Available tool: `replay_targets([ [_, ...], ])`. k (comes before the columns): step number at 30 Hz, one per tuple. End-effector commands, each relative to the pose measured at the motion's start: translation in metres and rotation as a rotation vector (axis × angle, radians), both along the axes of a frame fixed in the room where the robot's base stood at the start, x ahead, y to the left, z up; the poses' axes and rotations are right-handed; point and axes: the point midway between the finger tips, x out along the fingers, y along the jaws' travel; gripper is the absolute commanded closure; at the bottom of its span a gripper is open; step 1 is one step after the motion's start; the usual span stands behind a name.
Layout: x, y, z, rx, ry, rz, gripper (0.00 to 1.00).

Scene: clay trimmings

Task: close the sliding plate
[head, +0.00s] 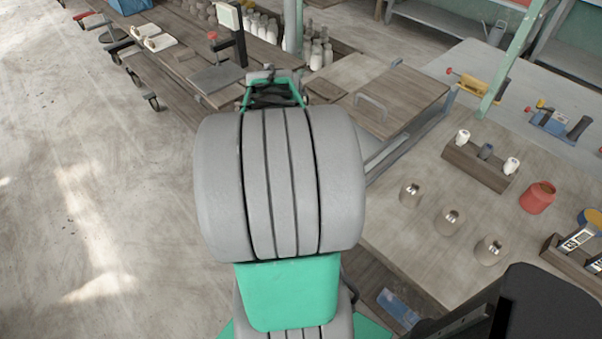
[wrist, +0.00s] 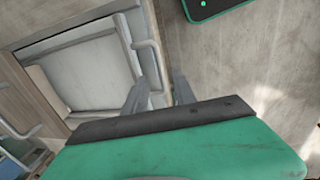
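A wooden plate (head: 402,98) with a metal bar handle (head: 371,107) near its left edge lies at bench height, right of my arm in the head view. Grey rails (head: 402,145) run along its near right side. My gripper (wrist: 161,84) shows two grey fingers standing apart, with a gap between them. In the wrist view a pale grey recessed panel (wrist: 90,72) in a frame lies left of the fingers, and a slim grey bar (wrist: 150,58) runs close to the left finger. I cannot tell whether they touch. My arm hides most of the gripper in the head view.
The right bench carries brown pots (head: 449,220), a red jar (head: 538,197) and a wooden block with small bottles (head: 480,165). A left bench (head: 190,62) holds a dark flat pad and a post. A green post (head: 512,60) rises at right. Open floor (head: 90,200) lies at left.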

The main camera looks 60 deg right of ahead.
Motion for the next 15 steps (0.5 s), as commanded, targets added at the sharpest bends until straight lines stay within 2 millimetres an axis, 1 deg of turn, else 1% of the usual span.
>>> replay_targets([
  [1,0.001,0.001,0.011,-0.004,-0.003,0.000,0.68],
  [3,0.002,0.004,0.023,-0.003,-0.002,0.001,0.68],
  [6,0.002,0.006,0.034,-0.002,-0.001,0.000,0.68],
  [14,0.001,0.007,0.036,0.000,0.000,0.000,0.68],
  [15,0.002,0.007,0.036,0.000,-0.001,0.001,0.71],
])
